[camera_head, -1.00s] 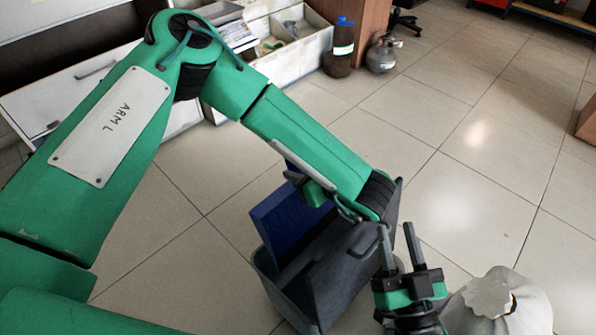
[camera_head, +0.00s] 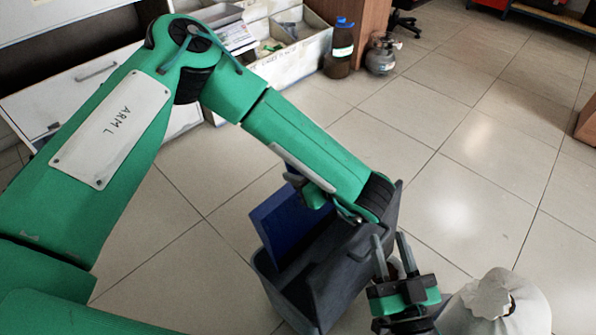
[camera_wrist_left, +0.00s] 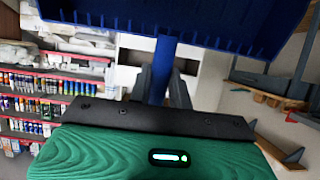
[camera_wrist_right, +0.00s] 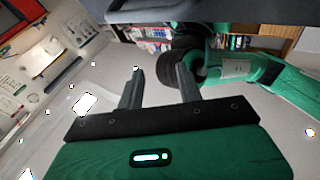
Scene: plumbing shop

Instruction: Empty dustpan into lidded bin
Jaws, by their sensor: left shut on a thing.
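The blue dustpan (camera_head: 290,222) is steeply tilted at the open top of the dark grey bin (camera_head: 292,305) in the head view. My left gripper is shut on its handle (camera_wrist_left: 163,65); the left wrist view shows the pan's underside or back (camera_wrist_left: 190,18) above the fingers (camera_wrist_left: 163,85). The bin's grey lid (camera_head: 345,262) stands raised on the right side. My right gripper (camera_head: 391,240) is open and empty, close to the lid's right side; I cannot tell whether it touches. No debris is visible in the pan.
A whitish sack (camera_head: 495,305) with a torn top stands right of my right gripper. White drawers (camera_head: 285,60), a dark bottle (camera_head: 340,50) and a grey gas cylinder (camera_head: 381,55) are at the back.

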